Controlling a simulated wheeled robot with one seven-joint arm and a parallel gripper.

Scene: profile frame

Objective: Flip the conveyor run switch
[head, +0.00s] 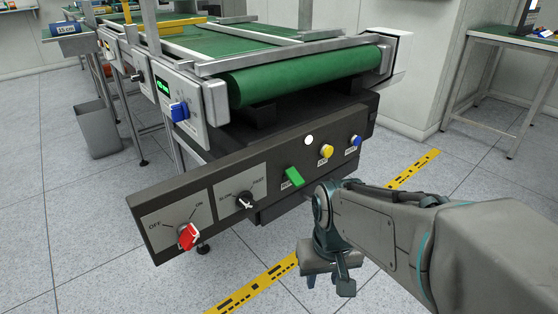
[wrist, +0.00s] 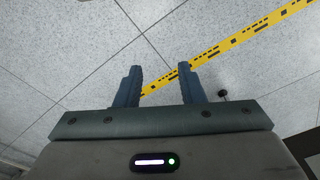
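The dark control panel (head: 160,211) runs along the front of the conveyor in the head view. A green switch (head: 293,177) stands out of it near the middle, with a small label below it that is too small to read surely; it may be the run switch. A red knob (head: 188,237) marked OFF and ON sits at the panel's left end. My gripper (wrist: 160,75) is open and empty in the wrist view, fingers apart over the floor. In the head view my gripper (head: 329,279) hangs below and right of the green switch, apart from the panel.
A black knob (head: 244,203), a yellow button (head: 326,151), a blue button (head: 356,140) and a white lamp (head: 308,140) share the panel. A blue knob (head: 179,111) is on the side box. The green belt (head: 300,78) is above. Yellow tape (head: 258,289) crosses open floor.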

